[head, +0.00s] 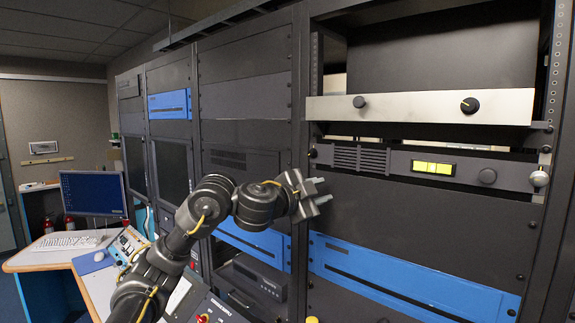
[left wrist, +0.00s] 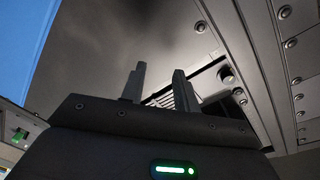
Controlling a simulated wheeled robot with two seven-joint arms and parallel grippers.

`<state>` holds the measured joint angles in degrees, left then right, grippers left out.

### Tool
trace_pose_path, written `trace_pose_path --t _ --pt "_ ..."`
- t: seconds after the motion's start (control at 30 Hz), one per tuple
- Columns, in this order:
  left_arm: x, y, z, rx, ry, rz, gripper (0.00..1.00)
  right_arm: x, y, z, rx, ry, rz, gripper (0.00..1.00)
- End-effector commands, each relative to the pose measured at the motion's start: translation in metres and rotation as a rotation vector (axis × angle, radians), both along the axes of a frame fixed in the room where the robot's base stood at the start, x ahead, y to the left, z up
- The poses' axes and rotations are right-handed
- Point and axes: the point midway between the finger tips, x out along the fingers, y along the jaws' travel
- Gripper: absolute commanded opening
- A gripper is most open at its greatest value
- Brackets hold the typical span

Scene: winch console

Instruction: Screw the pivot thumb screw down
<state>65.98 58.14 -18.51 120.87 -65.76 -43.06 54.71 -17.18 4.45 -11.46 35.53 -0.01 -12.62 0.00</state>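A dark round screw head (head: 312,153) is at the left end of the dark grey rack unit (head: 405,167), and a silver rounded knob (head: 539,178) is at its right end. I cannot tell from the frames which is the pivot thumb screw. My left gripper (head: 322,190) is just below the left end of that unit, apart from the dark screw. In the left wrist view the gripper's two fingers (left wrist: 158,88) stand apart with nothing between them. A round screw (left wrist: 227,76) shows to their right, near a slotted grille. My right gripper is in neither view.
A silver panel with knobs (head: 420,106) is above the unit, with an open gap between. Blue panels (head: 410,285) are below. A desk (head: 60,258) with a monitor (head: 93,193) is at the left. Rack posts flank the bay.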

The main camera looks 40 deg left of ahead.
Motion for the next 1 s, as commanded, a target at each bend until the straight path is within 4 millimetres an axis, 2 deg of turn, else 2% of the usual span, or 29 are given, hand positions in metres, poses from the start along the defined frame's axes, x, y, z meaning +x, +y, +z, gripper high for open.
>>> trace_pose_path --t 0.03,0.1,0.27,0.4,0.57,1.0 --pt "-0.010 0.016 0.027 0.010 -0.023 0.023 0.31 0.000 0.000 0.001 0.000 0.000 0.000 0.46" --pt "-0.023 0.032 0.049 0.012 -0.034 0.047 0.31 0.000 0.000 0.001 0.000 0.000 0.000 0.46" --pt "-0.041 0.054 0.074 0.007 -0.045 0.083 0.31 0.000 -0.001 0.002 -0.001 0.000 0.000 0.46" --pt "-0.045 0.059 0.079 0.005 -0.045 0.090 0.31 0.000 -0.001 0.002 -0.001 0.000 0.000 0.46" --pt "-0.041 0.059 0.078 0.004 -0.045 0.089 0.31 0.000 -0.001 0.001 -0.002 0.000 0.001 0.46" --pt "0.004 0.059 0.078 0.003 -0.042 0.088 0.31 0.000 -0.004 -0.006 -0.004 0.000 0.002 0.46"
